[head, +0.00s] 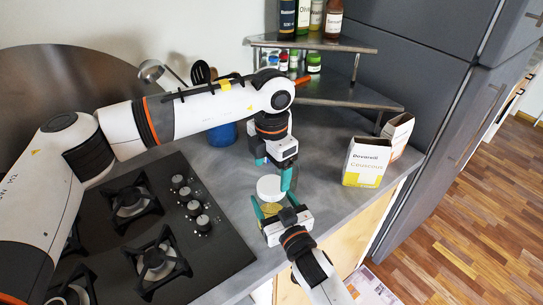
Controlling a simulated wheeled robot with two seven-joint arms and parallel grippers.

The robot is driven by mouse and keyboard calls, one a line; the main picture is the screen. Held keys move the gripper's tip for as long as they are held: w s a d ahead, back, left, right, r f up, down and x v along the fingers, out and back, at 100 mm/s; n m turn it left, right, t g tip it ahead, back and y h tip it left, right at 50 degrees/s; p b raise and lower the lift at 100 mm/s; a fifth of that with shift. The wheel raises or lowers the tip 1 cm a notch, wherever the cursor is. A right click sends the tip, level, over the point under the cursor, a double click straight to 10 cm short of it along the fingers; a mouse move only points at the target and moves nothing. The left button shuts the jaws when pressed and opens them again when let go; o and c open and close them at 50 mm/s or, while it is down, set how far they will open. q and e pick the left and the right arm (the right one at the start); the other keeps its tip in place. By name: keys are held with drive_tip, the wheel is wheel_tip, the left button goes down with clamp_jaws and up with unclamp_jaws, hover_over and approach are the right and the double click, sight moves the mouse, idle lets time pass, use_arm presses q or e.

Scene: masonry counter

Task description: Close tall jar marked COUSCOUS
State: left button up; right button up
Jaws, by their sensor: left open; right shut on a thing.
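A jar (271,209) with yellowish contents stands on the grey counter near its front edge; its label cannot be read. A round white lid (269,186) shows at the top of the jar, but I cannot tell whether it is fully seated. My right gripper (273,201) comes from the front and is shut on the jar, its teal fingers on either side. My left gripper (274,175) is open just above the lid, pointing down, with one finger in front of the lid's right side.
A black gas hob (215,255) lies to the left. A carton marked Couscous (366,162) and another carton (398,133) stand at the right. A corner shelf (345,92) with bottles and spice jars and a blue container (222,135) are behind.

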sight(271, 185)
use_arm(q)
drive_tip(key=shift+f, duration=2.1)
drive_tip(key=c, duration=1)
drive_tip(key=o, duration=1.2)
drive_tip(key=shift+c, duration=0.2)
wheel_tip(271, 185, up, 12)
